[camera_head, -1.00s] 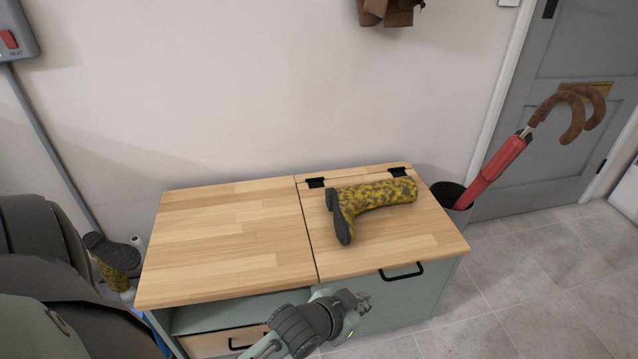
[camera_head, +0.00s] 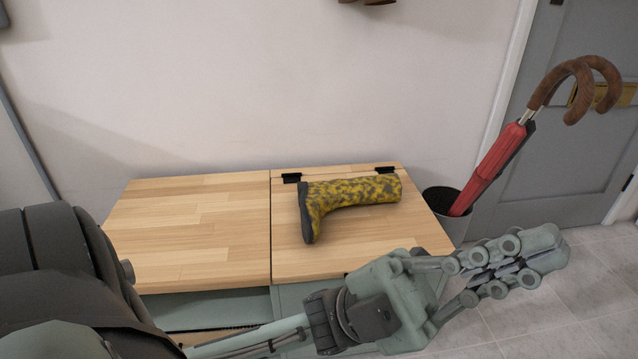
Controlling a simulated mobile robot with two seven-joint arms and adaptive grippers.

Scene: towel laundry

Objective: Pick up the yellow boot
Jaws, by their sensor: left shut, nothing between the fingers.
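The yellow boot (camera_head: 350,198) has dark mottled patches and a dark sole. It lies on its side on the right part of the wooden cabinet top (camera_head: 200,225), sole to the left, toe toward the front, shaft opening to the right. My left gripper (camera_head: 548,248) reaches in from the lower left, in front of the cabinet's right side. Its fingers are shut and empty, pointing right, apart from the boot and to its lower right in the picture. My right gripper is not in view.
Black hinges (camera_head: 291,178) sit along the lid's back edge. The left half of the cabinet top is clear.

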